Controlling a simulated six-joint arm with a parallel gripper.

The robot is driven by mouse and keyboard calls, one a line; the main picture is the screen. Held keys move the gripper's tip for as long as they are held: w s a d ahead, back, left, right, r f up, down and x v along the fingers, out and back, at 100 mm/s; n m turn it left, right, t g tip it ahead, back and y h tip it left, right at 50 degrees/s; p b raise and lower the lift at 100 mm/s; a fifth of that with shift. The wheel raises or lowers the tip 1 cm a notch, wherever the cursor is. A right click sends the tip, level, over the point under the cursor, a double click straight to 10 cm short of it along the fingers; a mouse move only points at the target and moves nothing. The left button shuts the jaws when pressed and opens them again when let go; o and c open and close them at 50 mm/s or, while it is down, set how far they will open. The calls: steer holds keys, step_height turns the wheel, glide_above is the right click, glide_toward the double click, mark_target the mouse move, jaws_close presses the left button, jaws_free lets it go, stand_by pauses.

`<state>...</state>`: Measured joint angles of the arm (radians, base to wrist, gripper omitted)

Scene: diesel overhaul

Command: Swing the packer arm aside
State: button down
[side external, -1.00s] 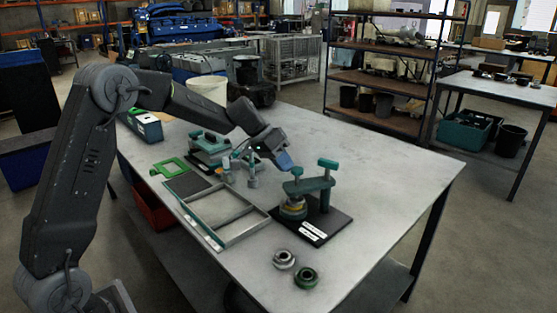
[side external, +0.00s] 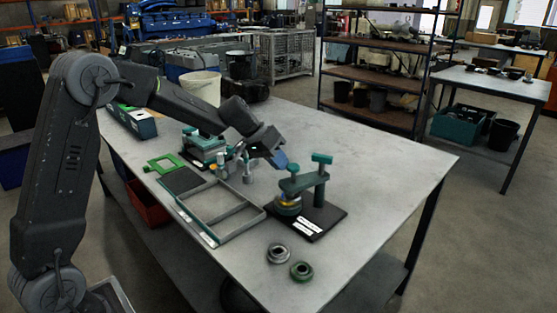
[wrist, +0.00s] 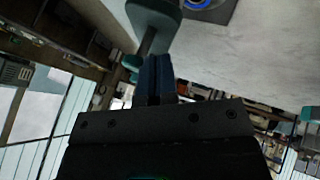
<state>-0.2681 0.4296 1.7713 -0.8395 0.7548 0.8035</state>
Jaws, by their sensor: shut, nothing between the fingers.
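The packer arm (side external: 303,184) is a teal bar with a short upright handle at its left end, mounted beside a taller teal post (side external: 321,175). It lies over a round part with a yellow band (side external: 289,205) on a black base plate (side external: 325,219) with white labels. My gripper (side external: 281,160) has blue fingers, shut and empty, just behind and left of the handle. I cannot tell whether they touch it. In the wrist view the shut fingers (wrist: 154,75) point at teal parts of the fixture (wrist: 153,18), with a blue ring (wrist: 203,3) beyond.
A grey divided frame (side external: 222,212), a green plate (side external: 163,163) and another teal fixture (side external: 204,148) lie left on the table. A grey ring (side external: 279,253) and a green ring (side external: 301,271) lie in front. The table's right side (side external: 400,165) is clear.

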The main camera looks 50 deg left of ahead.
steer(key=shift+s+d+n+t+y, duration=0.3)
steer(key=shift+s+d+n, duration=0.1)
steer(key=shift+d+n, duration=0.35)
steer(key=d+n+y, duration=0.1)
steer(key=d, duration=0.9)
steer(key=shift+w+d+t, duration=0.25)
steer(key=shift+w+t, duration=0.05)
steer(key=shift+w, duration=0.1)
steer(key=shift+r+n, duration=0.15)
steer(key=shift+n, duration=0.1)
steer(key=s+r, duration=0.7)
steer(key=s, duration=0.2)
steer(key=shift+s+r, duration=0.2)
steer(key=shift+s, duration=0.2)
